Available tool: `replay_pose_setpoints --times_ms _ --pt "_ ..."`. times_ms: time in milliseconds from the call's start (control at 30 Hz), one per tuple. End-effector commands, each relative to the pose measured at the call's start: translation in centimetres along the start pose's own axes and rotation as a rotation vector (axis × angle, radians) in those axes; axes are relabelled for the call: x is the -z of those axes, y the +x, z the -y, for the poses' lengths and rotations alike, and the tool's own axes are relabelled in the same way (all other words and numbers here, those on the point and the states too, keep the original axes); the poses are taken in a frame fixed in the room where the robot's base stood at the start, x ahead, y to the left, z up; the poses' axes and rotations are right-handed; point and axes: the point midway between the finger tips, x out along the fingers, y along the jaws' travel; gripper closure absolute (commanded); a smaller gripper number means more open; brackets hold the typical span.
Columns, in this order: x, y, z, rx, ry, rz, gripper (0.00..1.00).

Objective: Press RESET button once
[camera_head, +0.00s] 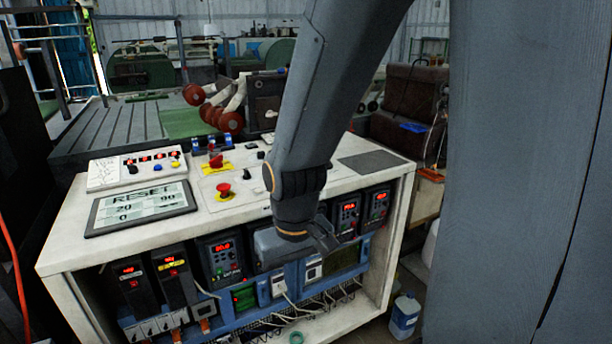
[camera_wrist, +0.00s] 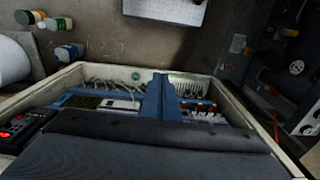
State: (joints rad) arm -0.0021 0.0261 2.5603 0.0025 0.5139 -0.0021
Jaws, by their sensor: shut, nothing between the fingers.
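A slanted screen (camera_head: 141,208) with the word RESET and several numbers sits on the left of the white control cabinet's top (camera_head: 75,245). Two red mushroom buttons on yellow plates stand right of it, the nearer one (camera_head: 224,190) and a farther one (camera_head: 215,160). A small white panel (camera_head: 135,169) behind the screen carries small coloured buttons and dark knobs. My gripper (camera_head: 328,243) is shut and empty, in front of the cabinet's open front, right of the screen and apart from it. In the wrist view its fingers (camera_wrist: 161,95) point toward the cabinet's lower interior.
Drive units with red displays (camera_head: 222,258) and wiring fill the cabinet's open front. A blue-and-white container (camera_head: 404,316) stands on the floor at right. Machinery with red rollers (camera_head: 228,120) is behind the cabinet. A grey upright surface fills the right side.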

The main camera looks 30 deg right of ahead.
Motion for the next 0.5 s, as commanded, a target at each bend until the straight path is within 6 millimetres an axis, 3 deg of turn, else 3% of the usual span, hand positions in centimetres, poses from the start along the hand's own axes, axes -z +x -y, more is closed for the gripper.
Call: replay_pose_setpoints --times_ms 167,267,367,500 --pt "0.2 -0.1 0.0 0.002 0.006 -0.004 1.00" --pt "1.8 -0.8 0.0 0.016 0.046 -0.036 1.00" --pt "5.2 -2.2 -0.2 0.045 0.139 -0.105 1.00" --pt "12.6 -5.3 -1.9 0.097 0.342 -0.256 1.00"
